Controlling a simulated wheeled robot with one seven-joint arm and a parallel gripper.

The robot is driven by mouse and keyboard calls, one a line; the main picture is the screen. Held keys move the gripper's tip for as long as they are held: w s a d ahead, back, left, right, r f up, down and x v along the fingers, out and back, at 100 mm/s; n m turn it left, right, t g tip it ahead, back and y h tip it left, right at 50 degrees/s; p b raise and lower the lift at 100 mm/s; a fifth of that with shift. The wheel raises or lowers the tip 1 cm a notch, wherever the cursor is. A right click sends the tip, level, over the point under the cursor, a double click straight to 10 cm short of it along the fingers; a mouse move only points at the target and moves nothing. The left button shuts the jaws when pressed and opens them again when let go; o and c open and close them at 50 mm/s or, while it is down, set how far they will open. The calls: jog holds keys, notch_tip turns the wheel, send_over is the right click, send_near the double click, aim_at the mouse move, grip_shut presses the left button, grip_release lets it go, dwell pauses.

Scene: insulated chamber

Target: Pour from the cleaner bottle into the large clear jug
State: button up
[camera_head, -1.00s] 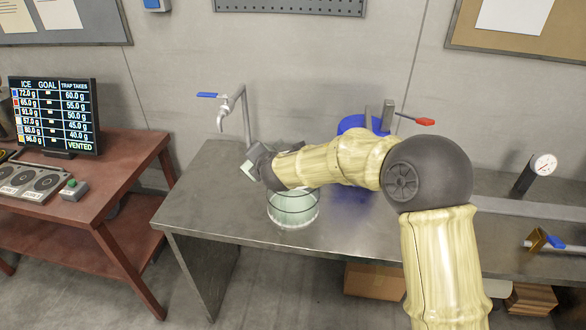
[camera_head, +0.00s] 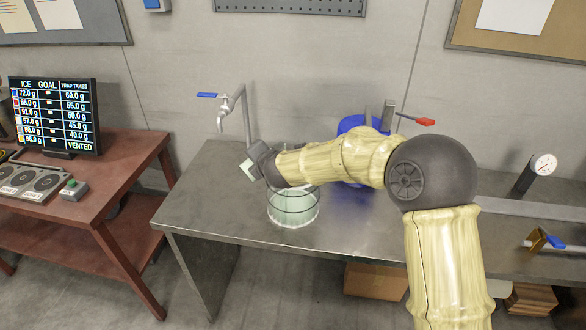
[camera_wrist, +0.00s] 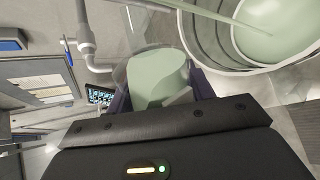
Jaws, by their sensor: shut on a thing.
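The large clear jug (camera_head: 293,208) stands on the steel bench and holds pale green liquid. Its open rim (camera_wrist: 226,45) and the liquid inside show at the upper right of the wrist view. My gripper (camera_wrist: 161,92) is shut on the cleaner bottle (camera_wrist: 158,73), a see-through body with pale green contents. In the head view my gripper (camera_head: 257,165) is above and left of the jug, with the bottle mostly hidden. A thin pale green streak (camera_wrist: 215,16) crosses the jug's mouth in the wrist view and looks like liquid. The bottle's mouth is not clearly visible.
A tap (camera_head: 232,108) with a blue lever stands behind my gripper. A blue container (camera_head: 352,125) is behind my arm. The bench (camera_head: 215,215) is clear left of the jug. A red table (camera_head: 100,185) with a display stands at the left.

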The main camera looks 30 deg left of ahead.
jog(key=shift+s, duration=0.1)
dwell(0.6)
jog(key=shift+w+d+r+m+g, duration=0.25)
jog(key=shift+w+r+m+g, duration=0.3)
jog(key=shift+m+g, duration=0.15)
dwell(1.3)
jog(key=shift+f+g+y, duration=0.15)
jog(key=shift+g+y, duration=0.15)
dwell(0.8)
jog(key=shift+s+a+f+n+t, duration=0.25)
jog(key=shift+s+f+n+t, duration=0.15)
jog(key=shift+s+t, duration=0.15)
jog(key=shift+a+n+t+h, duration=0.15)
jog(key=shift+n+t+h, duration=0.15)
jog(key=shift+t+h, duration=0.15)
jog(key=shift+w+d, duration=0.15)
jog(key=shift+d, duration=0.05)
